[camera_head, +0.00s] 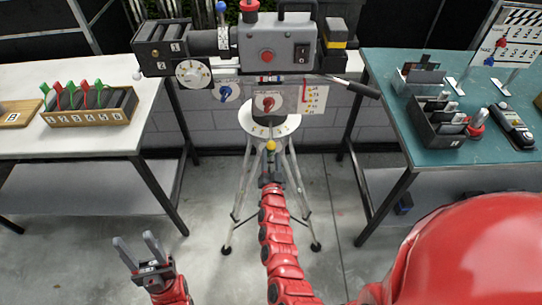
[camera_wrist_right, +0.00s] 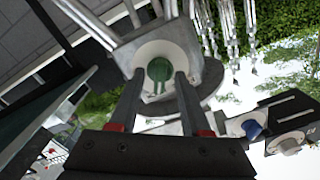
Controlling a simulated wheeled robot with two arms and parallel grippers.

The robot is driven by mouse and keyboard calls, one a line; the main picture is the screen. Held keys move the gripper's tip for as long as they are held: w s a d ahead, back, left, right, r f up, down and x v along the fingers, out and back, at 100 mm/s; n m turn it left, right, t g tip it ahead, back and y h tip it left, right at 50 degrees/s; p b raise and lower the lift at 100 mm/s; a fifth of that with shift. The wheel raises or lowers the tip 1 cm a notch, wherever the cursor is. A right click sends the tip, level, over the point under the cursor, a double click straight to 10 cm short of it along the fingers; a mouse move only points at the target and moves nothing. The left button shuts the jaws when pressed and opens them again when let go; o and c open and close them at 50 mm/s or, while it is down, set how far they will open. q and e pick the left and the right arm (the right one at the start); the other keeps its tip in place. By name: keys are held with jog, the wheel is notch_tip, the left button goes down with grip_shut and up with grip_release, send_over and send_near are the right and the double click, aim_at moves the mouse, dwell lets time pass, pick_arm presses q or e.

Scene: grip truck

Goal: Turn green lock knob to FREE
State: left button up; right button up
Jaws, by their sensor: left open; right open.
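The green lock knob (camera_wrist_right: 158,73) shows in the right wrist view, at the middle of a pale round dial (camera_wrist_right: 143,58). I cannot make it out in the head view. My right gripper (camera_wrist_right: 160,80) is open, its two fingers on either side of the knob in the picture; I cannot tell whether they touch it. In the head view my right gripper (camera_head: 270,165) is just under the camera rig (camera_head: 265,45), at the tripod (camera_head: 286,160). The dial's FREE marking is not readable. My left gripper (camera_head: 137,243) is open and empty at the lower left.
A blue knob (camera_head: 225,93) and a red knob (camera_head: 267,103) sit on the rig near the right gripper. A pan handle (camera_head: 352,86) sticks out right. A white table (camera_head: 70,150) stands left, a teal table (camera_head: 395,110) right. The floor around the tripod is clear.

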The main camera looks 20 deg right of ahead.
jog(key=shift+w, duration=0.1)
grip_shut()
jog(key=shift+d, duration=0.1)
dwell(0.5)
jog(key=n, duration=0.3)
jog(key=shift+b, duration=0.35)
jog(key=n+b, duration=0.1)
jog(key=n, duration=0.1)
jog(key=shift+n, duration=0.4)
jog(key=n+b, duration=0.1)
jog(key=n, duration=0.1)
jog(key=shift+n, duration=0.3)
jog(key=shift+n+b, duration=0.95)
jog(key=shift+n, duration=0.95)
